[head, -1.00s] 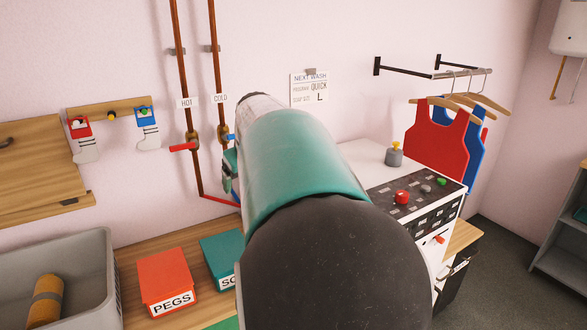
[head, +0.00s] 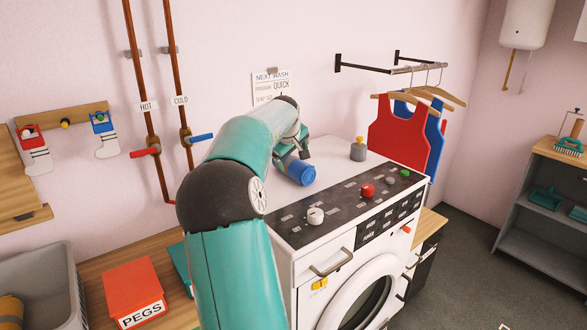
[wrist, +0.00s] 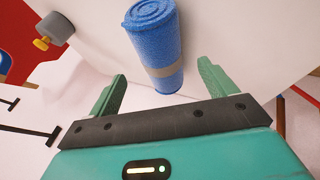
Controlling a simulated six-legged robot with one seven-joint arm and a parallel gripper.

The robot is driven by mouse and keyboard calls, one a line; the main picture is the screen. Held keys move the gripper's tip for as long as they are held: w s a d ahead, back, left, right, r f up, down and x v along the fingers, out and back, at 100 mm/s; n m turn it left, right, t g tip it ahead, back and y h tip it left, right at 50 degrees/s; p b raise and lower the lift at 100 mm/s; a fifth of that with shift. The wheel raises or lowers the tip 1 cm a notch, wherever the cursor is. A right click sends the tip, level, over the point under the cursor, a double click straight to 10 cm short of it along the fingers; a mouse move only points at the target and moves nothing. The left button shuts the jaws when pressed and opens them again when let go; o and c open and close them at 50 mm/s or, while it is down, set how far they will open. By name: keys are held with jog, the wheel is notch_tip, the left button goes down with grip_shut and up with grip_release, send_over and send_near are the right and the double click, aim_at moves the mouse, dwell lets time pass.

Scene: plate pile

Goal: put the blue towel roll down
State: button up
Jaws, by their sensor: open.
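The blue towel roll (head: 300,172) with a tan band lies on the white top of the washing machine (head: 334,156), behind the dark control panel. It also shows in the wrist view (wrist: 152,40), its banded end towards my gripper. My gripper (wrist: 162,72) is open, with one green finger on each side of that end and white surface visible between the roll and each finger. In the head view my arm reaches over the machine's left side and hides part of the roll and most of the gripper.
A grey bottle with a yellow cap (head: 358,150) stands on the machine behind the panel. Red and blue vests (head: 398,133) hang at the right. Pipes with valves (head: 185,135) run up the wall at left. The red PEGS box (head: 132,290) stands on the bench.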

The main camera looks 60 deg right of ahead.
aim_at(294, 162)
jog(key=x, duration=0.6)
jog(key=shift+w+d+f, duration=0.1)
jog(key=shift+d+f, duration=0.05)
jog(key=shift+d, duration=0.05)
jog(key=c, duration=1.2)
jog(key=shift+c, duration=0.2)
